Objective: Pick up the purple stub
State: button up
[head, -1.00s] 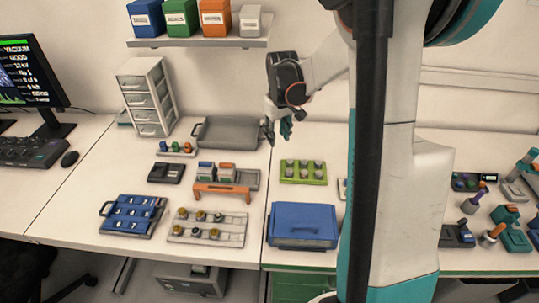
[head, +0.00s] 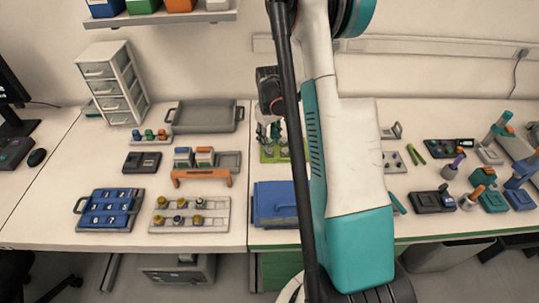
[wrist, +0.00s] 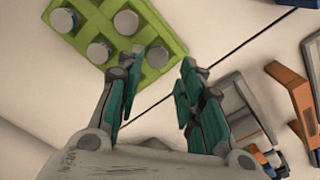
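I cannot clearly make out a purple stub. A small grey plate (head: 392,161) right of my arm carries several tiny dark, perhaps purplish pieces, too small to tell. A purple-ended piece (head: 459,160) stands farther right; I cannot tell whether it is a stub or a tool. My gripper (head: 268,132) hangs near the green block (head: 267,154), partly behind my arm. In the wrist view my gripper (wrist: 162,60) has its teal fingers apart with nothing between them. The green block (wrist: 120,35) with several round grey pieces lies beyond the left finger.
A blue box (head: 273,205) stands in front of the green block. Coloured tools and stands (head: 491,190) crowd the right.

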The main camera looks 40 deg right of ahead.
aim_at(270, 153)
jog(key=shift+w+d+f+b, duration=0.15)
jog(key=shift+f+b, duration=1.1)
jog(key=shift+f, duration=1.5)
jog(key=c, duration=0.7)
